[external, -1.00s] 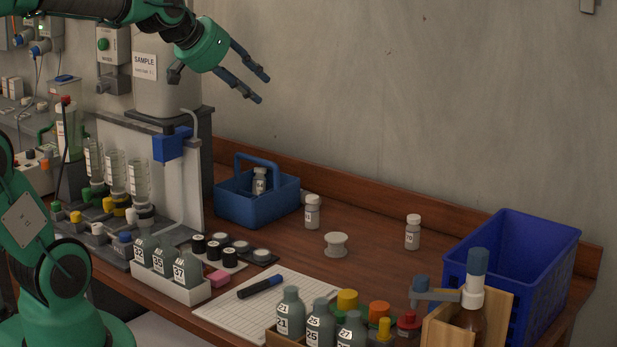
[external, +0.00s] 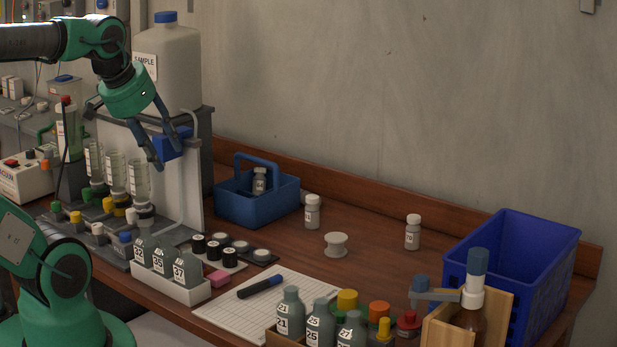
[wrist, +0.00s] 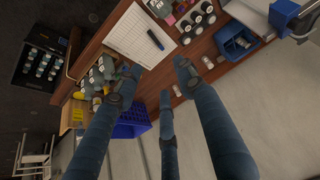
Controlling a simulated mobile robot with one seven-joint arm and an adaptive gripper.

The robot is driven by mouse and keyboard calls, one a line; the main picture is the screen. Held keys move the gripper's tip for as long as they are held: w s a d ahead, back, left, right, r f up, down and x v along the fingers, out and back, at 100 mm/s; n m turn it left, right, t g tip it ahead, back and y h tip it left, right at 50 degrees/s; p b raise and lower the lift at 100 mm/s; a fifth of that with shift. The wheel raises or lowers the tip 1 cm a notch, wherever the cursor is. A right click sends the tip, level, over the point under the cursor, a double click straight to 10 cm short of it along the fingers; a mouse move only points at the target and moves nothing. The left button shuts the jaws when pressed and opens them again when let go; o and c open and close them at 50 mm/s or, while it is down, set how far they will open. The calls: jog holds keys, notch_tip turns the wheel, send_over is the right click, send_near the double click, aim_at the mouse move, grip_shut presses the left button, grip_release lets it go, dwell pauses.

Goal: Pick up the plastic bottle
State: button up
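I cannot tell which bottle is the plastic bottle. One small white-capped bottle (external: 312,213) stands on the bench beside the blue carrier, another (external: 412,234) stands farther right, and a third (external: 260,182) sits inside the carrier. Grey-green numbered bottles stand in a white tray (external: 171,286) and a wooden box at the front. A large translucent SAMPLE container (external: 175,70) stands at the back left. My gripper (external: 168,160) is raised at the left, fingers spread and pointing down, in front of the dispensing rack. In the wrist view its fingers (wrist: 155,80) are apart with nothing between them.
The blue carrier (external: 243,206) has a raised handle. A blue crate (external: 558,258) stands at the right, behind a wooden holder (external: 504,325) with a brown bottle. A notepad (external: 243,317) with a marker (external: 260,288) lies in front. A white spool (external: 336,245) stands mid-bench, with clear wood around it.

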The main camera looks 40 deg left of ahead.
jog(key=shift+o, duration=0.8)
jog(key=shift+w+r, duration=0.1)
jog(key=shift+w, duration=0.05)
